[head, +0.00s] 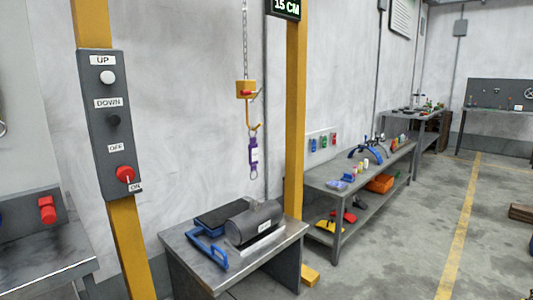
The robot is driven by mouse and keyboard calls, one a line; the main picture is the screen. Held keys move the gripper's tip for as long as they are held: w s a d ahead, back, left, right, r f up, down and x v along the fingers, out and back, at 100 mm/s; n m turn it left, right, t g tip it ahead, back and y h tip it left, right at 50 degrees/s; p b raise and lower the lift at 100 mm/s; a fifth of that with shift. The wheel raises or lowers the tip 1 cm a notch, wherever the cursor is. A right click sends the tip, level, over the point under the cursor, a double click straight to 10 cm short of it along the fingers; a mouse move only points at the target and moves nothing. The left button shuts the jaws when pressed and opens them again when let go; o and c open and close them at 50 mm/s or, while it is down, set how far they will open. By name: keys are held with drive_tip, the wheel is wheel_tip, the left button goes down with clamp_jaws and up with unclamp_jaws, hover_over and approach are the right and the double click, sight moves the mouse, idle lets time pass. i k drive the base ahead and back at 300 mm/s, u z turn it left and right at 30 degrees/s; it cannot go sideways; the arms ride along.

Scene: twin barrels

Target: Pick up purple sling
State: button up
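A purple sling (254,157) hangs below a yellow hoist hook (253,126) in the middle of the head view. It has a purple body with a light label and a small loop at its lower end. The hook hangs from a yellow block (246,89) on a chain. The sling is above and apart from the grey table with the barrel on it. My gripper does not show in this view.
A metal table (290,232) holds a dark grey barrel (254,222) and a blue handle-like object (207,250). A yellow post with a control box (105,125) stands left; another yellow post (295,120) stands right. A long workbench (350,182) lines the wall. The floor at right is mostly clear.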

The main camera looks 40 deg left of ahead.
sight(253, 154)
drive_tip(key=u, duration=0.3)
drive_tip(key=i, duration=1)
drive_tip(key=u, duration=1)
drive_tip(key=i, duration=0.85)
drive_tip(key=u, duration=0.55)
